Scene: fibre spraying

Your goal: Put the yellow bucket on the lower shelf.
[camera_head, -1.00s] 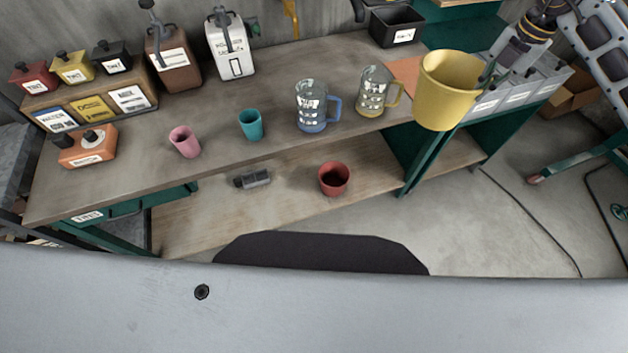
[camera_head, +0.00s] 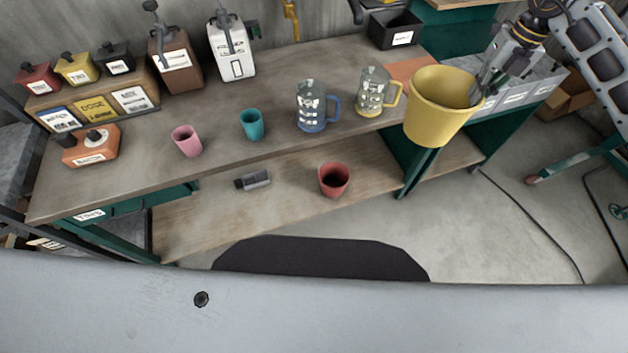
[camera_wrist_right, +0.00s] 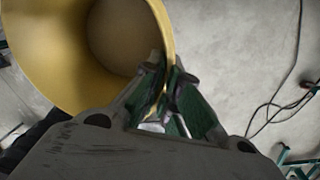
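The yellow bucket (camera_head: 436,108) is up in the air at the bench's right front edge, its mouth facing up and slightly tilted. My right gripper (camera_head: 480,92) is shut on the bucket's right rim. In the right wrist view the fingers (camera_wrist_right: 168,98) pinch the wall of the bucket (camera_wrist_right: 85,50), one inside and one outside. The lower shelf (camera_head: 290,205) runs under the benchtop, below and to the left of the bucket. It holds a red cup (camera_head: 334,179) and a small grey block (camera_head: 253,180). My left gripper does not show.
On the benchtop (camera_head: 215,125) stand a pink cup (camera_head: 187,140), a teal cup (camera_head: 252,124), a blue-handled jug (camera_head: 311,108) and a yellow-handled jug (camera_head: 372,92). The shelf is bare left of the grey block and between the red cup and green leg (camera_head: 415,170).

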